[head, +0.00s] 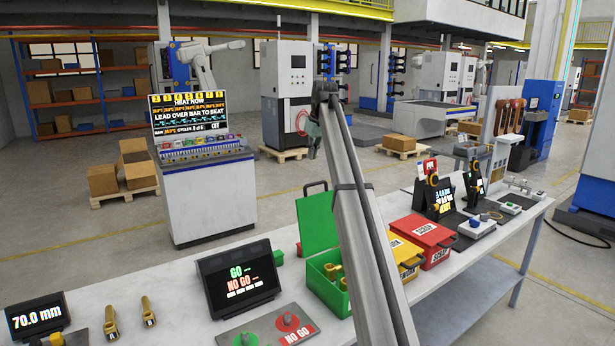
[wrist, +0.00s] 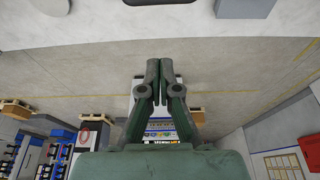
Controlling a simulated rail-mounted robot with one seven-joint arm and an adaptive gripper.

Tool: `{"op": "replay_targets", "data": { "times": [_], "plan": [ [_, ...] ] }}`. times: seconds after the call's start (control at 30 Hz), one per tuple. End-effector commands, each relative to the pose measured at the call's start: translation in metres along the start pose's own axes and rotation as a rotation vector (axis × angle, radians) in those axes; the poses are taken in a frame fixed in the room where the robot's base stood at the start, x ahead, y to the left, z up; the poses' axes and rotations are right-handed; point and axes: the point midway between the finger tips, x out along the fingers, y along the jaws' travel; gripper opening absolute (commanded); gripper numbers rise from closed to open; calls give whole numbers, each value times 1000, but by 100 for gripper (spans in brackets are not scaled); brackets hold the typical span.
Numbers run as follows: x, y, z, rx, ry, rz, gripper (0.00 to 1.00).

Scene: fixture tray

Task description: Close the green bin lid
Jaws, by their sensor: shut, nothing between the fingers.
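The green bin (head: 325,284) stands on the workbench, and brass-coloured parts show inside it. Its green lid (head: 317,222) is open, standing upright at the bin's back edge with a dark handle at the top. My gripper (head: 313,152) is raised high above the bench, well above the lid and apart from it. In the wrist view my gripper (wrist: 158,82) has its two fingers together with nothing between them. The green bin cannot be made out in the wrist view. My arm passes just right of the bin in the head view and hides part of what is behind.
A yellow bin (head: 405,252) and a red bin (head: 424,236), both lidded shut, stand right of the green bin. A GO/NO GO screen (head: 238,277) and a grey plate (head: 268,330) with red and green pads lie left and in front. Open floor lies behind the bench.

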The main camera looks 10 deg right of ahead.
Motion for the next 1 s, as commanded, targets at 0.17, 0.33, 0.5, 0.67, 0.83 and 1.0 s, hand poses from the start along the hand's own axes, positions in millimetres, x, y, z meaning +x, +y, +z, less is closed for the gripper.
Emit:
{"op": "replay_targets", "data": {
  "times": [0.17,0.33,0.5,0.67,0.83,1.0],
  "plan": [
    [8,-5,-3,-9,3,-8,0],
    [31,-6,-3,-8,2,-7,0],
    [64,-6,-3,-8,1,-7,0],
    [94,-6,-3,-8,1,-6,0],
    [86,-5,21,-6,3,-5,0],
    [84,-5,32,-7,3,-5,0]
  ]
}}
